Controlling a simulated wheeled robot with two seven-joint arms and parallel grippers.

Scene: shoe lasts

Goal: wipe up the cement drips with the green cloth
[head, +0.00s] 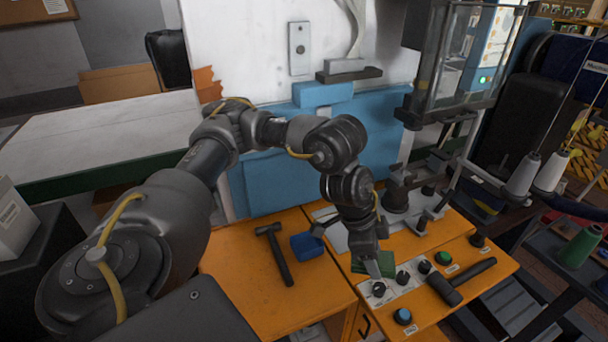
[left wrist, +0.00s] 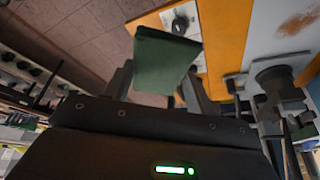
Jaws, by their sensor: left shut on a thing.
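The green cloth (head: 387,262) is held at the tip of my left gripper (head: 373,266), above the right part of the orange bench beside the black knobs. In the left wrist view the cloth (left wrist: 163,60) hangs between the two fingers of my left gripper (left wrist: 160,88), which are shut on it. A rough brown patch (left wrist: 298,23), perhaps the cement drips, shows on a pale plate at the upper right of the left wrist view, apart from the cloth. I cannot make out the drips in the head view, where my arm hides part of the plate. My right gripper is not in view.
A hammer (head: 275,255) and a small blue container (head: 307,246) lie on the orange bench to the left. A second hammer (head: 460,283) lies at right. A control panel with several knobs (head: 403,277) is close to my gripper. A dark machine fixture (head: 396,195) stands behind.

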